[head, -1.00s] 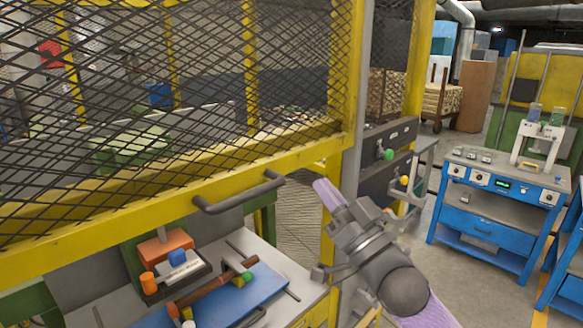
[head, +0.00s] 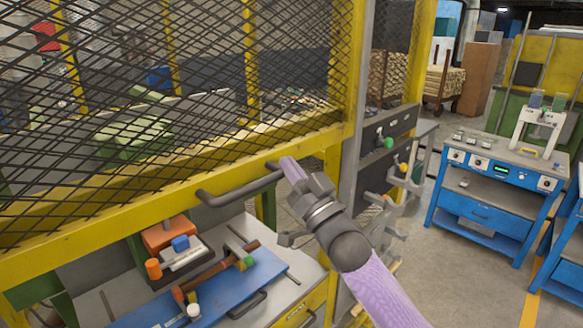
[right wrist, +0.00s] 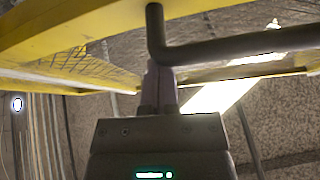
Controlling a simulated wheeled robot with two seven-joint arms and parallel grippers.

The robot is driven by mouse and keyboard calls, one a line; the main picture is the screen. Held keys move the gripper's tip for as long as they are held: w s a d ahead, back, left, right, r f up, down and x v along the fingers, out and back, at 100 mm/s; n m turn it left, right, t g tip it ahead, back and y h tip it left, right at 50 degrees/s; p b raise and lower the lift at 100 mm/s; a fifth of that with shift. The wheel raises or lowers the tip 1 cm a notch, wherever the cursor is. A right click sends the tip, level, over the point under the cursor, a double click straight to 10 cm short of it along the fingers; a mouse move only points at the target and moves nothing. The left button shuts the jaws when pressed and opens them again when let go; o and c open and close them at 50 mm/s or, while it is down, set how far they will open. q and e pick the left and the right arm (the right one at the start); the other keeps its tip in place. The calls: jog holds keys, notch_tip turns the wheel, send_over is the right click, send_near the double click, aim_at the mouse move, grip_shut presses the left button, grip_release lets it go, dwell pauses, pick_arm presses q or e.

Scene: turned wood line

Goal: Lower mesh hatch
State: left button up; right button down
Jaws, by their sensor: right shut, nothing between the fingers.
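The mesh hatch (head: 150,180) is a yellow frame filled with dark wire mesh, raised above the bench at left in the head view. A dark grey bar handle (head: 225,195) sits on its lower rail and also shows in the right wrist view (right wrist: 240,47). My right gripper (head: 288,168) is shut and empty, its lilac fingers beside the right end of the handle. In the right wrist view its fingers (right wrist: 160,85) meet the handle's bend in the picture. I cannot tell whether they touch. My left gripper is out of view.
Below the hatch is a bench with a blue board (head: 215,290), an orange block (head: 168,233) and a brown rod. A blue workbench (head: 490,200) is farther right, with open floor between.

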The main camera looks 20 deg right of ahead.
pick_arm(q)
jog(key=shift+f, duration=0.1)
pick_arm(e)
jog(key=shift+f, duration=0.1)
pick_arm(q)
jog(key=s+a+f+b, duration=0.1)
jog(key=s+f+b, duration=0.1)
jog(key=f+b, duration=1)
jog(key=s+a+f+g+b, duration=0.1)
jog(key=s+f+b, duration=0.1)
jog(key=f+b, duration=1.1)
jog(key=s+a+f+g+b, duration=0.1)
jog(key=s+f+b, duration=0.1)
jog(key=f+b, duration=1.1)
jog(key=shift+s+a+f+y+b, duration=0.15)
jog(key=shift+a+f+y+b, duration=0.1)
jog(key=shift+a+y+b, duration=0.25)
pick_arm(e)
notch_tip(320, 180, down, 51)
